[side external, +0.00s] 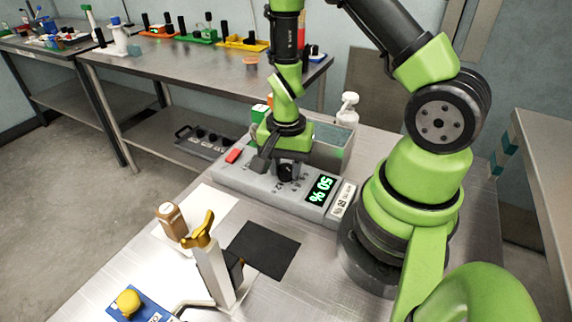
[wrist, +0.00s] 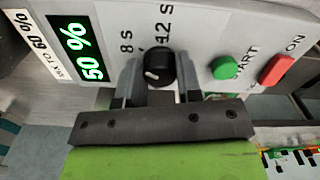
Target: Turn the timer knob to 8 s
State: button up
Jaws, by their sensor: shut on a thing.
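The timer knob (wrist: 160,63) is a round black knob with a short white mark on its lower left part in the wrist view. The printed "8 S" label (wrist: 127,42) is up and left of it, and "12 S" (wrist: 163,25) is above it. My gripper (wrist: 158,76) is shut on the knob, one grey finger on each side. Other dial labels are hidden behind the gripper.
The panel display (side external: 320,190) reads 50 %. A green START button (wrist: 225,68) and a red ON switch (wrist: 277,70) are close to the right finger in the wrist view. A grey tank (side external: 333,143) and a white bottle (side external: 348,108) stand behind the panel.

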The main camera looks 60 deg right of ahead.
jog(key=o, duration=0.9)
jog(key=shift+o, duration=0.2)
